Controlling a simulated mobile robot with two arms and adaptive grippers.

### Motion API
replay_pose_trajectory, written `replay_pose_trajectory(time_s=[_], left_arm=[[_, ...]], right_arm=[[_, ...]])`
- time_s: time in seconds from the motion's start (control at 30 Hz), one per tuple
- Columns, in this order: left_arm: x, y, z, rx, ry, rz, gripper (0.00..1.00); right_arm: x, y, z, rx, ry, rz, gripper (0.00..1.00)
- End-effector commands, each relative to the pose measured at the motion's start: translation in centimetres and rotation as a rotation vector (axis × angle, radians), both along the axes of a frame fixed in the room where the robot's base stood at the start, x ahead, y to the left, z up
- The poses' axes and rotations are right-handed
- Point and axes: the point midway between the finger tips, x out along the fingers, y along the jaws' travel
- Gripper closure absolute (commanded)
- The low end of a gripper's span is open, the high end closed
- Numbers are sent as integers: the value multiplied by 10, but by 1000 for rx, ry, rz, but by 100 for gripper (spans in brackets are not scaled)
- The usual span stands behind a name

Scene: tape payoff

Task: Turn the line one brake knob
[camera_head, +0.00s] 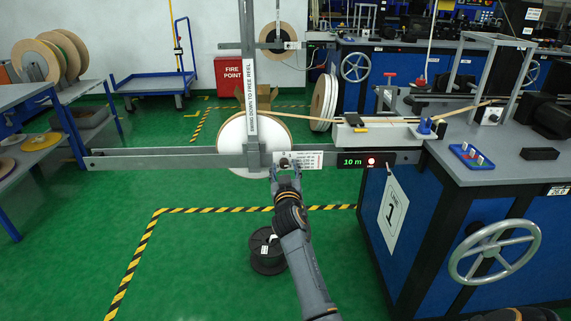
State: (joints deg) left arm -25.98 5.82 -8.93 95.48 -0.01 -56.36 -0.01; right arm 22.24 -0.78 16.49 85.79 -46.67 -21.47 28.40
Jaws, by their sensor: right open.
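The line one brake knob seems to be the small dark knob (284,162) on the grey horizontal rail, just left of a white label plate (309,161) with small print. My right gripper (285,171) reaches up to it from below. Its fingers are open, with the tips just beneath or around the knob; I cannot tell whether they touch it. Behind the rail hangs a large white reel (229,133) with tan edges. An upright post (250,60) with a "swing down to free reel" label crosses in front of the reel. My left gripper is not in view.
A display (352,161) reading 10 m with a red light is right of the knob. A blue machine cabinet marked 1 (393,208) with a handwheel (494,252) stands at right. A black spool (267,251) is on the green floor. Shelves (20,95) stand at left.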

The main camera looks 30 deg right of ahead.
Motion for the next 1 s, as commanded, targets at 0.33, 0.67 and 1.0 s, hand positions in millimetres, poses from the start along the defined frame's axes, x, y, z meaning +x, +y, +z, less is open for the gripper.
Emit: replay_pose_trajectory(time_s=[0.33, 0.67, 1.0], left_arm=[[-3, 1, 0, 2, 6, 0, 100], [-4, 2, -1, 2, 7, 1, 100], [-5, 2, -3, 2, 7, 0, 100]], right_arm=[[0, 1, 0, 1, -1, 0, 53], [0, 1, 0, 0, 0, 0, 100], [0, 0, 1, -70, 44, 0, 100]])
